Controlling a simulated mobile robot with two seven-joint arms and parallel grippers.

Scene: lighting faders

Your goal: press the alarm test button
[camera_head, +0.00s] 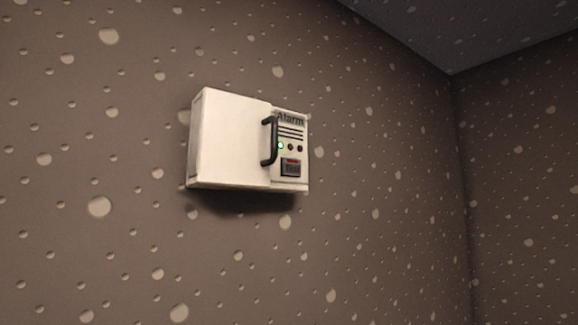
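A white alarm box (232,140) is mounted on the wall, a little left of the picture's middle. Its right part is a panel lettered "Alarm" with dark slots, a lit green light (280,146) and two dark dots beside it. The test button (291,168) is a dark square with red marking and the word "Test", low on that panel. A black handle (268,141) stands upright at the right edge of the plain white part, left of the button. The button is uncovered in this view. Neither of my grippers is in view.
The brown speckled wall (110,240) around the box is bare. A corner with a second wall (520,200) is at the right, and a dark ceiling (460,25) is at the upper right. No obstacle shows in front of the box.

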